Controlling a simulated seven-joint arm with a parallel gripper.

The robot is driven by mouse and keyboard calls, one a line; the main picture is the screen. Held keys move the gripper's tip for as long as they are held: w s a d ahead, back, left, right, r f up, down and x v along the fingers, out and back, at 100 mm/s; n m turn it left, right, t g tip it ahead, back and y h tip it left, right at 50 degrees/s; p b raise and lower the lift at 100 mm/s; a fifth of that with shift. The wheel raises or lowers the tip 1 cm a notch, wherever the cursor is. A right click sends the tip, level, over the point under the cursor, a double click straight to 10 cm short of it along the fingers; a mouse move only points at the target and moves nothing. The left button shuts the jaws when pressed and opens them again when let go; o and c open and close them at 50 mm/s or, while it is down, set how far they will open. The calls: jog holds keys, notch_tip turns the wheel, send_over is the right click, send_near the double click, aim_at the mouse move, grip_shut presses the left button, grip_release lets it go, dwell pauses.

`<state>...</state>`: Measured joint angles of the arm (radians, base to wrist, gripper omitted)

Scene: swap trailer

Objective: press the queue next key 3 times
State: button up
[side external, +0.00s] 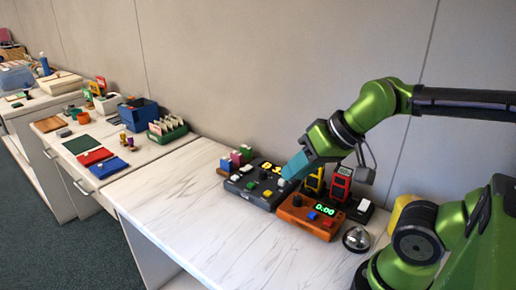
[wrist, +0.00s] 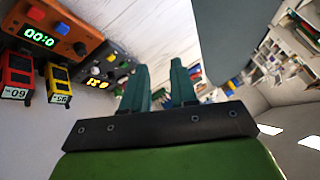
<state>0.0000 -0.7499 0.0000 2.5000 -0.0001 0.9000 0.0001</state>
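A dark grey console (side external: 256,186) with a yellow-lit display, dark knobs and light keys stands on the marble-topped counter. It also shows in the wrist view (wrist: 112,68), left of the fingers. I cannot read its key labels, so I cannot tell which key is queue next. My gripper (side external: 288,174) points down at the console's right end, near a pale key. I cannot tell whether it touches. In the wrist view, my gripper's two teal fingers (wrist: 158,72) stand apart with nothing between them.
An orange box (side external: 311,214) with a green display stands just right of the console. A silver bell (side external: 356,238) is beside it. Red (side external: 341,184) and yellow (side external: 314,181) devices stand behind. The counter's front left is clear.

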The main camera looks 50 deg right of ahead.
grip_shut()
dwell(1.4)
